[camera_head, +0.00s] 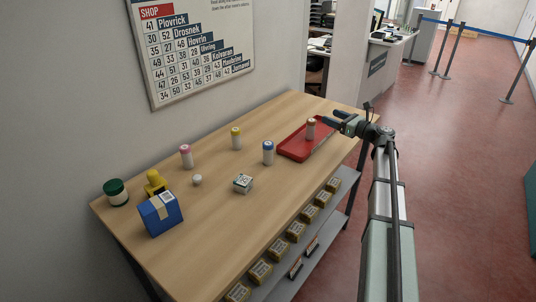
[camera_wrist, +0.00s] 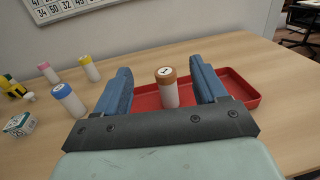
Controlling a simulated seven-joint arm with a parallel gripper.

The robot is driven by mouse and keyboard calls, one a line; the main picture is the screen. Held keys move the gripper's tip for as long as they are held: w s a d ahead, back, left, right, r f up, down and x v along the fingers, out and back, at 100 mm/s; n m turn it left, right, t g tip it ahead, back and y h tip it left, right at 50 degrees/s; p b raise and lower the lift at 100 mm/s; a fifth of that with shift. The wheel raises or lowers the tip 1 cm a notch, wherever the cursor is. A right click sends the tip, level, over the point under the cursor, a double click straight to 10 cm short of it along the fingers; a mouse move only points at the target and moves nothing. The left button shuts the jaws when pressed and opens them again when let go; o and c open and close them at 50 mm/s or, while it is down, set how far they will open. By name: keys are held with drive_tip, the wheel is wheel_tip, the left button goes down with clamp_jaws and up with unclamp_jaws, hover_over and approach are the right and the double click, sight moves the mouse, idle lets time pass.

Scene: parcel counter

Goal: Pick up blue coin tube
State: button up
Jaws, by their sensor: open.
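The blue coin tube (camera_head: 268,153) is a white cylinder with a blue cap, upright on the wooden counter, left of the red tray. In the wrist view the blue coin tube (camera_wrist: 68,100) stands left of my fingers, apart from them. My gripper (camera_head: 330,118) is open at the right end of the counter, by the tray. In the wrist view a white tube with a brown cap (camera_wrist: 168,90) shows between the fingers of my gripper (camera_wrist: 162,88); I cannot tell whether they touch it.
The red tray (camera_head: 290,151) holds the brown-capped tube. Pink-capped (camera_head: 186,157) and yellow-capped (camera_head: 236,138) tubes stand behind the blue one. The counter's front middle is clear.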

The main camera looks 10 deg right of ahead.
wheel_tip(320, 180, up, 9)
drive_tip(key=n+g+h, duration=1.2)
drive_tip(key=n+g, duration=0.2)
drive_tip(key=n, duration=1.5)
hover_over(266, 143)
drive_tip(key=shift+y, duration=0.3)
wheel_tip(266, 143, down, 14)
drive_tip(key=shift+d+r, duration=0.1)
drive_tip(key=shift+r, duration=0.05)
drive_tip(key=shift+d+f, duration=0.15)
drive_tip(key=shift+f, duration=1.2)
drive_tip(key=shift+d+f, duration=0.15)
drive_tip(key=shift+f, duration=1.15)
